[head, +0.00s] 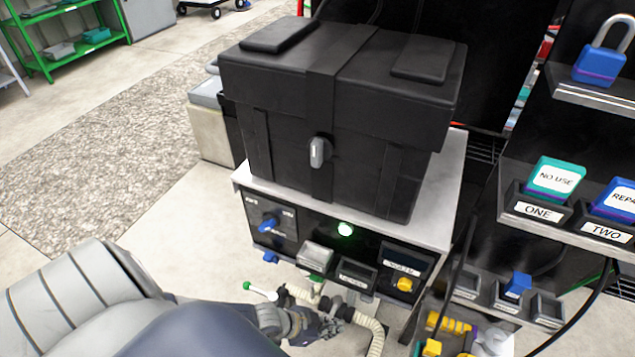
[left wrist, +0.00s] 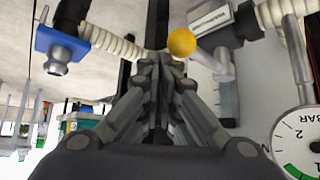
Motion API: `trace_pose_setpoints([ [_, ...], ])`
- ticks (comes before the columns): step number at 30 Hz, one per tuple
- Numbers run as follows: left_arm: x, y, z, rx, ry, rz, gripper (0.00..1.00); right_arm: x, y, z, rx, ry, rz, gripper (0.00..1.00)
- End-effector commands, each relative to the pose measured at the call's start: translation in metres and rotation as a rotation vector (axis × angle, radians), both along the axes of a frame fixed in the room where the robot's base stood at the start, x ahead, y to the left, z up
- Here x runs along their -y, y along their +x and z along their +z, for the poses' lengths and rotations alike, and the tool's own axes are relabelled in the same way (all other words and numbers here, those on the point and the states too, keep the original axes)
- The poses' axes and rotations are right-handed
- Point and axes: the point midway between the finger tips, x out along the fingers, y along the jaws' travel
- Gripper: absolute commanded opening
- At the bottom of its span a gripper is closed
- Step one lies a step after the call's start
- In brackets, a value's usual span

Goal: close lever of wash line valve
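My left gripper (head: 335,318) reaches in from the lower left in the head view, low in front of the manifold bench, among the pipes and hoses. In the left wrist view its fingers (left wrist: 158,62) are drawn together, with nothing seen between them. A yellow ball knob (left wrist: 181,42) is just beyond and right of the fingertips; I cannot tell whether they touch. In the head view a white lever with a green end (head: 261,291) sticks out left of the gripper. No label shows which lever is the wash line's. My right gripper is not in view.
A black tote (head: 340,110) stands on the bench (head: 440,215). A ribbed hose (head: 377,335) is close by the gripper. The left wrist view shows a pressure gauge (left wrist: 300,145) and a blue fitting (left wrist: 60,48).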

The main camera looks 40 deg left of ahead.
Motion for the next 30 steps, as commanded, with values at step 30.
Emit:
trace_pose_setpoints([
  [30, -0.047, -0.064, 0.085, 0.0, 0.002, -0.001, 0.0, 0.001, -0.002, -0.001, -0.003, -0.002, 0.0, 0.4],
])
